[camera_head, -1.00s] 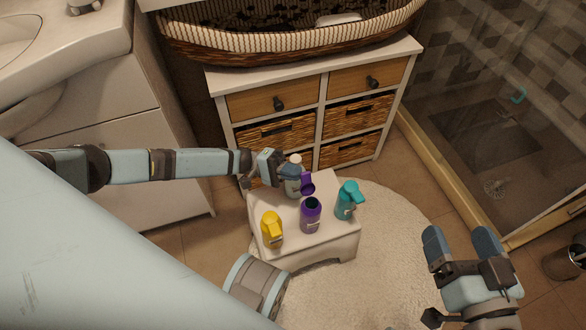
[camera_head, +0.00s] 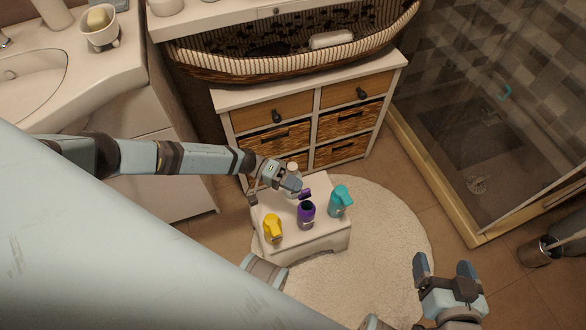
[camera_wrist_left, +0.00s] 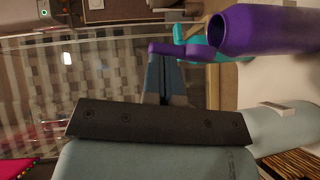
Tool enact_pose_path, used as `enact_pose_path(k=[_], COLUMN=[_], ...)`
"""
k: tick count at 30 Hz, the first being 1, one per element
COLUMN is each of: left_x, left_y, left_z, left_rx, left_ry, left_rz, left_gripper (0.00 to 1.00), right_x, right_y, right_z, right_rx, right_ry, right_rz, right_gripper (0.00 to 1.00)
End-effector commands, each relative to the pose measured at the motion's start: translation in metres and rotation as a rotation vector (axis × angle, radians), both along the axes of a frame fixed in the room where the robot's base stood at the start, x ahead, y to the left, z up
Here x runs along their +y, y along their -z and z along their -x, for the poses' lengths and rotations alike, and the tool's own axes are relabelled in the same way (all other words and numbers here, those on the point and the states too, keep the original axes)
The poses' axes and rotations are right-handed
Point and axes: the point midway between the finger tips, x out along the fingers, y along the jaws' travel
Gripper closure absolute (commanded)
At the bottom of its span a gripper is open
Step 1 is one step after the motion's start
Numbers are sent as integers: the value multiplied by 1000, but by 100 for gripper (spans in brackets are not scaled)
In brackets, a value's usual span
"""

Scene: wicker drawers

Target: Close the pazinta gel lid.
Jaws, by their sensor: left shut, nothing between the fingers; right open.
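A purple bottle (camera_head: 306,217), apparently the pazinta gel, stands upright on a small white stool (camera_head: 325,243). Its mouth is open and dark. Its purple lid (camera_head: 305,193) is hinged back on the far side of the mouth. My left gripper (camera_head: 297,187) is shut and empty, with its fingertips right beside the lid. In the left wrist view the gripper's fingers (camera_wrist_left: 165,80) reach the lid (camera_wrist_left: 180,50), and the bottle (camera_wrist_left: 262,32) lies across the upper right. I cannot tell whether they touch. My right gripper (camera_head: 447,268) is open and empty, far to the right.
A yellow bottle (camera_head: 273,229), a teal bottle (camera_head: 341,202) and a partly hidden whitish bottle (camera_head: 293,169) share the stool. The wicker drawers (camera_head: 355,123) stand behind, with a large basket (camera_head: 235,70) on top. The round rug (camera_head: 390,230) to the right is clear.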

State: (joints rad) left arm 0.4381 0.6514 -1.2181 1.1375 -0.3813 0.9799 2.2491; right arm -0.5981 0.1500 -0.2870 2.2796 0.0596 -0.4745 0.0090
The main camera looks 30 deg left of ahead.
Motion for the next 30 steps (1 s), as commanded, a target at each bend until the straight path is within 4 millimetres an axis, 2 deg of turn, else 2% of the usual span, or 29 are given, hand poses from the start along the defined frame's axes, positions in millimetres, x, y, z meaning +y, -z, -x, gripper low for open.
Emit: enact_pose_path(k=[1,12,23,30], left_x=[-3,-22,-40,-51], left_y=[-14,-16,-7,4], left_z=[2,19,36,46], left_rx=[-26,-260,-487,-636], left_ry=[0,0,1,-1], left_rz=[-31,-293,-547,-716], left_gripper=[100,100,100,100], right_x=[-10,-20,-24,-27], right_y=[6,-9,-32,-48], right_z=[11,14,17,20], right_rx=[89,159,224,201], right_ry=[14,29,53,45], right_rz=[42,116,90,113], right_gripper=[14,14,14,14])
